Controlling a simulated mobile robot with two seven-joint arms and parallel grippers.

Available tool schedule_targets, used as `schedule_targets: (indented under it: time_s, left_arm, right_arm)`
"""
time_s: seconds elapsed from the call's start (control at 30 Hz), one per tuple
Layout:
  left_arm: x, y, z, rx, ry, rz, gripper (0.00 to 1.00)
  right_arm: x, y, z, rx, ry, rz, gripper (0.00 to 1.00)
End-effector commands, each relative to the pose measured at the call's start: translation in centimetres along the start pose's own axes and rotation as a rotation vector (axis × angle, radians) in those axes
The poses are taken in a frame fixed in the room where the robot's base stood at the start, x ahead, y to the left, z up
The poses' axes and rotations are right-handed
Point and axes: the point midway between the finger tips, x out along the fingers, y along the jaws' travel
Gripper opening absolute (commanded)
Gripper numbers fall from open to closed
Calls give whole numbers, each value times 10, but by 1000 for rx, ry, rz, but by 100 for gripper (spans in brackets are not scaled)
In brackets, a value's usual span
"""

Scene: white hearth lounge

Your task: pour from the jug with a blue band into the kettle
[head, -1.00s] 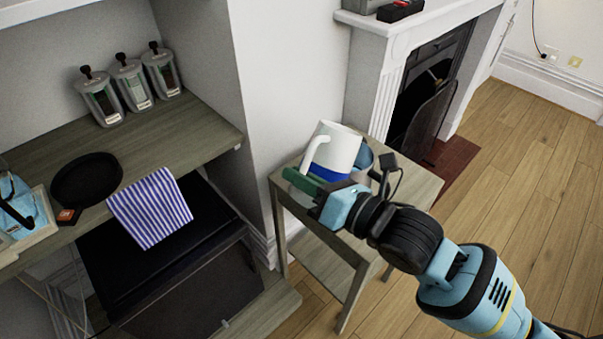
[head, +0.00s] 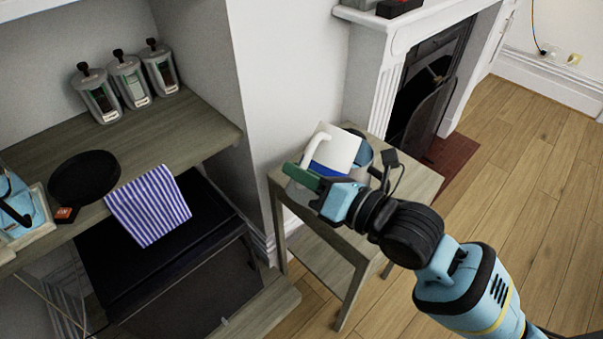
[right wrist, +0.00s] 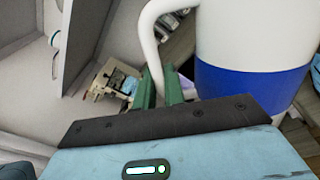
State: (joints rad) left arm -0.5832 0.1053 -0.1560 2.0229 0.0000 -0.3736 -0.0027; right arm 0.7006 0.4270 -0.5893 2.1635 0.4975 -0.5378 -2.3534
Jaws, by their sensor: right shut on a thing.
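The white jug with a blue band (head: 342,148) is above the small side table, tilted with its mouth toward the right and back. It also shows large in the right wrist view (right wrist: 255,40). My right gripper (head: 298,175) is shut on the jug's handle; its green fingers show in the right wrist view (right wrist: 160,88). A grey-blue rounded vessel (head: 366,157), apparently the kettle, stands on the side table behind the jug. The jug and gripper hide most of it, so its opening cannot be made out. My left gripper is not in view.
The side table (head: 415,182) has bare top at its right. The white fireplace surround (head: 378,75) stands close behind it. On the left, a shelf holds canisters (head: 128,80), a black pan (head: 85,178) and a striped cloth (head: 150,207).

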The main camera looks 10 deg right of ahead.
Motion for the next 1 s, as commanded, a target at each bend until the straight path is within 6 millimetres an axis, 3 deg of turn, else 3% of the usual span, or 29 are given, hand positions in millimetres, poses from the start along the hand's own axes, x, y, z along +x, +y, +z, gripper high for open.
schedule_targets:
  time_s: [1.0]
  left_arm:
    - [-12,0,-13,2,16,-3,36]
  right_arm:
    - [-1,15,28,167,2,4,0]
